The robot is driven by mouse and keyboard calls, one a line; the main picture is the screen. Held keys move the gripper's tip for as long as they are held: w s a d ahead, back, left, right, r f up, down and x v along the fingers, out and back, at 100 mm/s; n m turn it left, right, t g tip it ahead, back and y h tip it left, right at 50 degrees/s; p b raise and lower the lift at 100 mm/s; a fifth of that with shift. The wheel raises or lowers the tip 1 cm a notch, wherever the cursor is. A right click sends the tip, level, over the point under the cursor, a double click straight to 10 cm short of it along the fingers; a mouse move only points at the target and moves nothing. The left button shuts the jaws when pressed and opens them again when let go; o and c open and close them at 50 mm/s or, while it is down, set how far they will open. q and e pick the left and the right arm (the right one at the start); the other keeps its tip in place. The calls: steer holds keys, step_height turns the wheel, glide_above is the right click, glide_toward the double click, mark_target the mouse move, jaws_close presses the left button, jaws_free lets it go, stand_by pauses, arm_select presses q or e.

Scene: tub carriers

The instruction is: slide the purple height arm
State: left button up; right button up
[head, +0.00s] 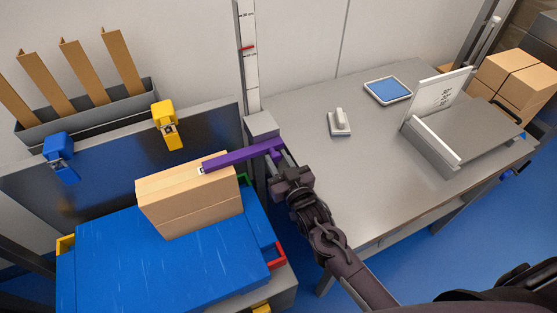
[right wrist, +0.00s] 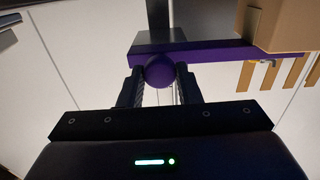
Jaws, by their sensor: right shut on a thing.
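The purple height arm (head: 240,155) reaches left from a grey block on the upright scale post (head: 250,60). Its free end is over or against the top of a cardboard box (head: 190,200); I cannot tell whether they touch. My right gripper (head: 280,158) is at the arm's right end, near the post. In the right wrist view, my right gripper (right wrist: 160,85) is shut on a round purple knob (right wrist: 159,71) below the purple bar (right wrist: 195,52). The box also shows there at the upper right (right wrist: 285,25). My left gripper is not in view.
The box stands on a blue tub lid (head: 150,260). Yellow (head: 165,120) and blue (head: 58,155) clamps sit on a dark panel behind it. A steel table (head: 370,150) on the right holds a tablet (head: 388,90), a small scanner-like device (head: 340,123) and a grey tray device (head: 465,135).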

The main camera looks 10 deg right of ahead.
jaws_close()
step_height(320, 180, up, 8)
steer(key=p, duration=0.7)
steer(key=shift+w+r, duration=0.15)
steer(key=shift+r, duration=0.1)
steer(key=o, duration=0.7)
jaws_free()
steer(key=shift+o, duration=1)
steer(key=shift+f, duration=0.1)
steer(key=shift+f, duration=0.1)
